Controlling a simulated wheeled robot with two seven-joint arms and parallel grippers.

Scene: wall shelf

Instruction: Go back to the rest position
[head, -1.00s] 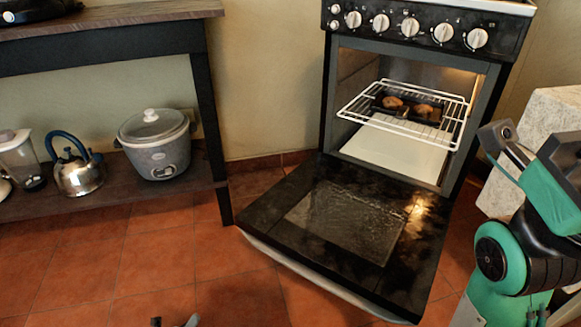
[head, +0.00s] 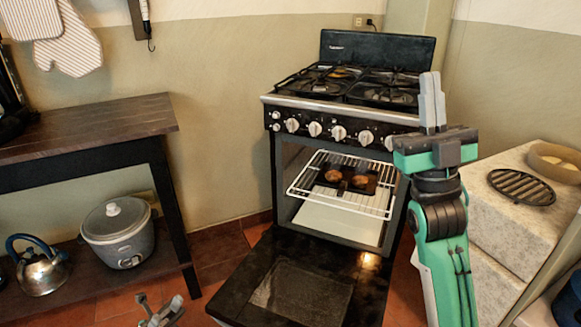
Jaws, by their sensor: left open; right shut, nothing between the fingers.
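My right gripper (head: 432,92) is raised in front of the right side of the stove, with its fingers pointing up. Its fingers are together and nothing is between them. My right arm hides part of the oven's right edge. My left gripper (head: 160,304) shows at the bottom edge, low over the floor and left of the oven door. Its fingers are apart and empty. Most of my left arm is out of view.
The oven door (head: 300,290) hangs open, low in front. The wire rack (head: 305,190) sticks out, bearing a dark tray with brown food. A wooden shelf table (head: 90,125) stands left, holding a slow cooker (head: 118,235) and a kettle (head: 40,270). A stone counter (head: 500,225) is at right.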

